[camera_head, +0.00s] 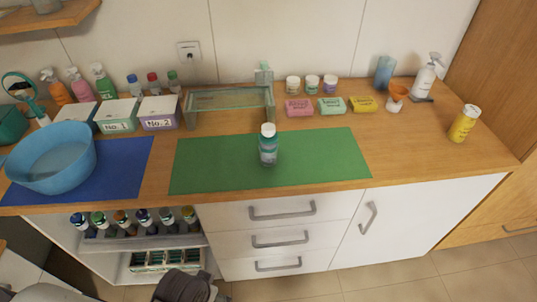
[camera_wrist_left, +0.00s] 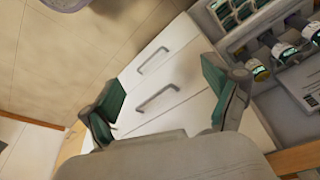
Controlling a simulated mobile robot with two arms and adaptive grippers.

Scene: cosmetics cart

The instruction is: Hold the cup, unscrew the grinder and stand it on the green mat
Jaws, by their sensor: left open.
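An orange funnel-shaped piece (camera_head: 398,90) sits on a small white base at the back right; I cannot tell whether this is the cup. My left gripper (camera_wrist_left: 165,100) is open and empty in the left wrist view, its two dark green fingers spread in front of the cabinet drawers. It is away from the mat. My right gripper is not in view.
A blue basin (camera_head: 50,160) stands on a blue mat (camera_head: 125,165) at the left. A glass stand (camera_head: 190,110) is behind the green mat. Soap bars, including a yellow one (camera_head: 363,104), lie at the back. A yellow bottle (camera_head: 464,124) stands at the right. The right counter front is clear.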

